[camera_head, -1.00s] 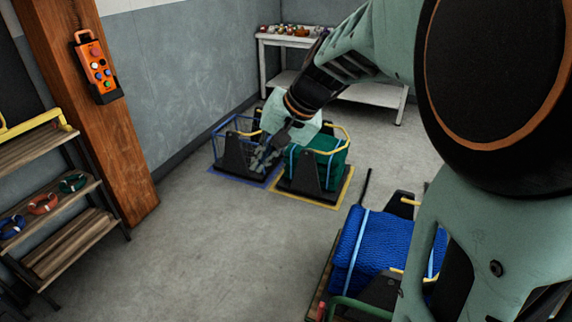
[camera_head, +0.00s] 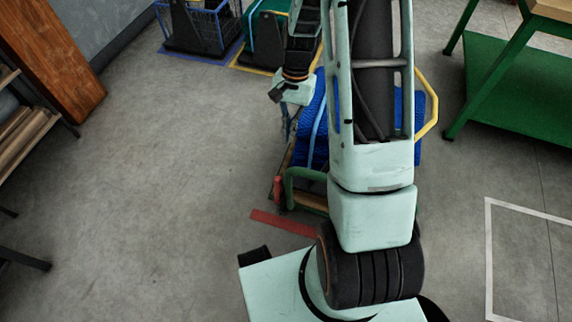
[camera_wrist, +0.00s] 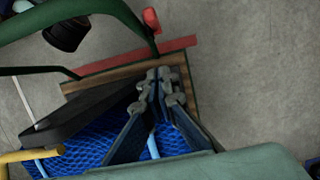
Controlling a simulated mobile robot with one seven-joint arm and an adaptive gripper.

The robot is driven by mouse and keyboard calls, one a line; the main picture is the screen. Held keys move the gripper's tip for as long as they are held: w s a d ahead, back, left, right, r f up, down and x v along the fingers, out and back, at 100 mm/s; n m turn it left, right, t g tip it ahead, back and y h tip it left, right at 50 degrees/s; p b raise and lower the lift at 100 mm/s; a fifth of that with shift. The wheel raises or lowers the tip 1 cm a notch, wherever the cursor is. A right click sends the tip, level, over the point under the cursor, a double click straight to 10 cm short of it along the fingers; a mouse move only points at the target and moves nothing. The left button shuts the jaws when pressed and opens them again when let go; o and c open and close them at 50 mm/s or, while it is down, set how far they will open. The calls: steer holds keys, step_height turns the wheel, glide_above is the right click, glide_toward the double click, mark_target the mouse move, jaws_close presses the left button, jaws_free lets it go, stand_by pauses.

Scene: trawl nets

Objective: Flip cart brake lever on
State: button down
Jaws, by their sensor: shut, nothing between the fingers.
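The cart (camera_head: 308,200) stands in front of me, loaded with a blue net (camera_head: 318,150) under a light blue strap. Its green tube handle (camera_head: 300,172) also arches across the wrist view (camera_wrist: 75,12). A short red-ended lever (camera_head: 277,188), apparently the brake lever, stands at the handle's left side. Its red end shows beside the handle in the wrist view (camera_wrist: 151,20). My gripper (camera_head: 286,134) is above the cart's left side, pointing down. In the wrist view my gripper's fingertips (camera_wrist: 158,82) are together and empty, over the wooden deck edge, apart from the red end.
A red floor strip (camera_head: 283,222) lies by the cart's near end. A blue basket (camera_head: 205,28) and a green-loaded cart (camera_head: 265,35) stand behind. A green workbench (camera_head: 515,75) is at right, wooden shelves (camera_head: 25,130) at left. The left floor is clear.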

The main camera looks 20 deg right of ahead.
mark_target(280, 176)
steer(key=s+a+f+b, duration=0.3)
steer(key=s+f+b, duration=0.1)
steer(key=f, duration=0.5)
steer(key=shift+s+a+f, duration=0.35)
steer(key=shift+s+a, duration=0.05)
steer(key=shift+s, duration=0.2)
steer(key=shift+s+a+r+p, duration=0.15)
steer(key=shift+s+a+p, duration=0.15)
steer(key=shift+s+a, duration=0.4)
steer(key=shift+s+d, duration=0.1)
steer(key=shift+d, duration=0.05)
